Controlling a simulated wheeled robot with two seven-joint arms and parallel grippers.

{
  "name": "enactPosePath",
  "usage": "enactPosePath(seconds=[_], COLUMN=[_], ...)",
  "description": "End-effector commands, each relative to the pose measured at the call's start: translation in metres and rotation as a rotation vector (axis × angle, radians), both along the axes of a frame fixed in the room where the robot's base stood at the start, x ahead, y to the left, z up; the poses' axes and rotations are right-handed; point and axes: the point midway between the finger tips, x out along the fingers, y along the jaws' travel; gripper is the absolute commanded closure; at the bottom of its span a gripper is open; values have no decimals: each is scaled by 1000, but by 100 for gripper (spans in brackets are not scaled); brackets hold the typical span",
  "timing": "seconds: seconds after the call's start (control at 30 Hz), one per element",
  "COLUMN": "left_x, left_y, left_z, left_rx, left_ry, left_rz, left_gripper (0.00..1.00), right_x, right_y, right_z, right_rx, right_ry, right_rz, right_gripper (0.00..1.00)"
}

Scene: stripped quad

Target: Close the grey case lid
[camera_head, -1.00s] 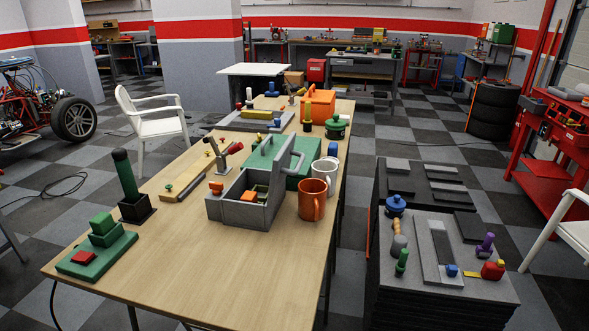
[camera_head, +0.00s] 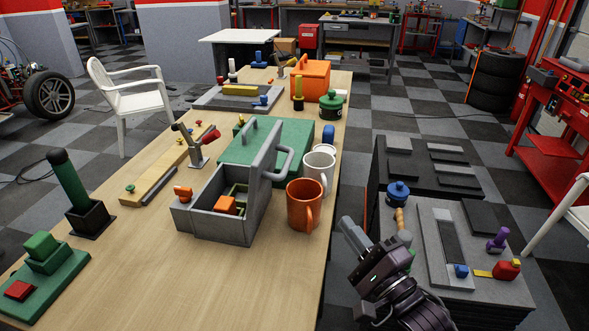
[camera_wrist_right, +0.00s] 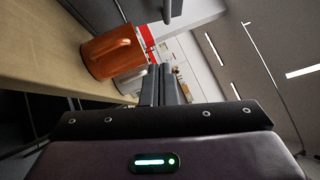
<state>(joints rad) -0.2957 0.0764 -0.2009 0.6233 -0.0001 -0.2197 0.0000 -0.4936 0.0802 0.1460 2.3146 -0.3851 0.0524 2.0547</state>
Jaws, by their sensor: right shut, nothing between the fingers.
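The grey case (camera_head: 212,229) stands on the wooden table with small orange and green pieces (camera_head: 226,205) inside. Its grey lid (camera_head: 262,185) stands up on the case's right side, with a looped handle (camera_head: 288,163) on its outer face. My right gripper (camera_head: 350,228) is shut and empty, at the table's right edge, right of the case and of the orange mug. In the right wrist view its fingers (camera_wrist_right: 163,84) lie together, with the mug to their left. My left gripper is not in view.
An orange mug (camera_head: 302,208) and a white mug (camera_head: 320,170) stand close to the lid's right side, between it and my right gripper. A green case (camera_head: 235,149) is behind. A stack with tools (camera_head: 430,262) stands to the right.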

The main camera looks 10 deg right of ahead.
Motion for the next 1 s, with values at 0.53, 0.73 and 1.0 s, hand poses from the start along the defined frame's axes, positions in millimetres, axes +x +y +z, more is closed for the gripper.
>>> enactPosePath(seconds=[0.53,0.73,1.0], left_x=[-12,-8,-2], left_y=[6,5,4], left_z=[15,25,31], left_rx=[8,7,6], left_ry=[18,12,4], left_rz=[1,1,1], left_gripper=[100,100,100], right_x=[65,92,101], right_y=[27,47,68], right_z=[35,45,51], right_rx=[26,27,25], right_ry=[-18,-15,-13], right_rz=[15,15,12], right_gripper=[100,100,100])
